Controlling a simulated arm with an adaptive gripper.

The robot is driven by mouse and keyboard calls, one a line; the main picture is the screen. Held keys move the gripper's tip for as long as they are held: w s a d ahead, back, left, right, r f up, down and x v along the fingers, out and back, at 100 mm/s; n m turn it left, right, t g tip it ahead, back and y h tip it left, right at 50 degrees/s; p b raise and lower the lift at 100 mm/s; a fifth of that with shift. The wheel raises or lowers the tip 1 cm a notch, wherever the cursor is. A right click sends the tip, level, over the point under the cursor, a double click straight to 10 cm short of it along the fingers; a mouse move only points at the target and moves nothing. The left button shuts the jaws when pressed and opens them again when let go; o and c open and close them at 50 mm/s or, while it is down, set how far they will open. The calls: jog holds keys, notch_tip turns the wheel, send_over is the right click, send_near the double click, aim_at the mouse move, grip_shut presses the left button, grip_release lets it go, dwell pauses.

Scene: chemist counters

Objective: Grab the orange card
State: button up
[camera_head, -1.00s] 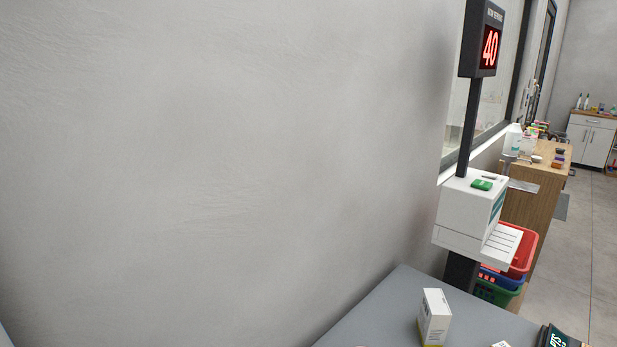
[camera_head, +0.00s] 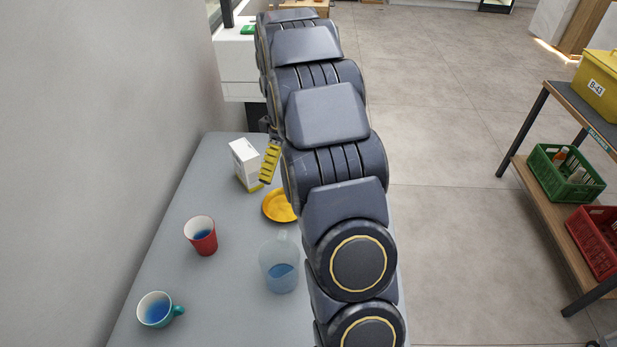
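I see no orange card in this view; my own arm covers a large part of the table's right side and could hide it. My gripper (camera_head: 269,163) shows only in part, as a yellow ribbed finger pad beside my arm, over the table near the white box. Whether it is open or shut cannot be made out. The grey table (camera_head: 215,290) stands against the wall at the left.
On the table are a white box (camera_head: 243,163), an orange-yellow plate (camera_head: 277,206), a red cup (camera_head: 201,236), a teal mug (camera_head: 157,309) and a clear jug (camera_head: 279,265) with blue liquid. A shelf (camera_head: 537,194) with crates stands at right.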

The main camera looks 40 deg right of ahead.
jog(key=shift+n+t, duration=0.3)
jog(key=shift+n, duration=0.6)
jog(key=d+f, duration=0.4)
jog(key=w+d+f, duration=0.1)
jog(key=d+f, duration=0.3)
jog(key=d, duration=0.1)
jog(key=d+f, duration=0.4)
jog(key=d, duration=0.1)
jog(key=shift+w+d+f, duration=0.2)
jog(key=shift+w+f, duration=0.2)
jog(key=shift+d+f, duration=0.2)
jog(key=shift+f, duration=0.5)
jog(key=f, duration=0.6)
jog(key=shift+s+d+f, duration=0.2)
jog(key=shift+s+f, duration=0.05)
jog(key=shift+f, duration=0.15)
jog(key=c, duration=0.5)
